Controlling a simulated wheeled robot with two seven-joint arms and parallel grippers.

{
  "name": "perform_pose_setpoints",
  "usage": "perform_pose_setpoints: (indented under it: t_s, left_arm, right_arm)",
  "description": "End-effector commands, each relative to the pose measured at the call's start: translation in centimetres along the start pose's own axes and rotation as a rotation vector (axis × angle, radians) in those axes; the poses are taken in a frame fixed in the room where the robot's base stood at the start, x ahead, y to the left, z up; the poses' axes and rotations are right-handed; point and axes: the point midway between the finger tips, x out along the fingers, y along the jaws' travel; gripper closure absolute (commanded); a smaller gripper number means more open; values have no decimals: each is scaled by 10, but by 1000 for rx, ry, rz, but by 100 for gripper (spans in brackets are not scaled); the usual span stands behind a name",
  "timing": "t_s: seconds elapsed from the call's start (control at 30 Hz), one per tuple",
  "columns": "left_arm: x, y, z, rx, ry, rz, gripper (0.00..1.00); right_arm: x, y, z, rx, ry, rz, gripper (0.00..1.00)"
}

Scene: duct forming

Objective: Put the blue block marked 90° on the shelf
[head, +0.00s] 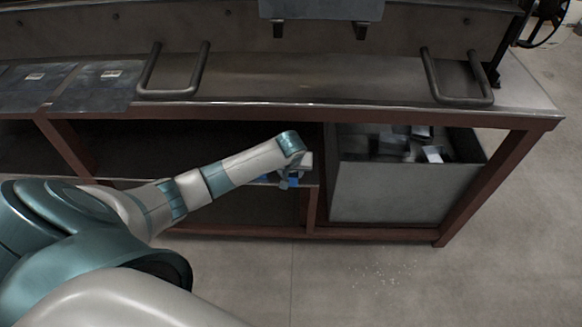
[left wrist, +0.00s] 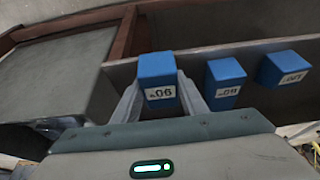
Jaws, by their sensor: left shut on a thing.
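My left gripper (head: 290,181) reaches to the shelf (head: 238,183) under the workbench. In the left wrist view, its two fingers (left wrist: 160,100) are shut on a blue block (left wrist: 156,68) whose white label, upside down there, reads 90°. In the head view, a bit of blue (head: 293,182) shows at the fingertips. I cannot tell whether the held block touches the shelf. Two other blue blocks stand beside it in the wrist view: one labelled 60° (left wrist: 225,78), and one farther right (left wrist: 283,68) with a less clear label. My right gripper is not in view.
A grey bin (head: 390,193) with metal scraps stands right of the shelf, behind a red-brown post (head: 308,208). The workbench top (head: 310,80) lies above the shelf and limits room overhead.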

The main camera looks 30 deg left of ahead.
Motion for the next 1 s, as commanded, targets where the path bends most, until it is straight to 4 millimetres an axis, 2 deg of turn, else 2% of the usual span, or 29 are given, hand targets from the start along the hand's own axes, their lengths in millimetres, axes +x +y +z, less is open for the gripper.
perform_pose_setpoints:
  t_s: [0.23,0.4,0.8,0.83,0.9,1.0]
  left_arm:
    - [13,0,-34,-4,3,-1,93]
    - [26,-1,-26,0,1,-1,93]
    - [29,0,-25,-1,1,0,93]
    - [29,-1,-24,-1,1,0,56]
    - [29,-1,-24,-1,1,0,42]
    - [29,-1,-24,-1,1,0,42]
  right_arm:
    - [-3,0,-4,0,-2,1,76]
    - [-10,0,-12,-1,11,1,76]
    - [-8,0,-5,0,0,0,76]
    - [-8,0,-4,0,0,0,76]
    - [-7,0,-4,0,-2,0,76]
    - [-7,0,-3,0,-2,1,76]
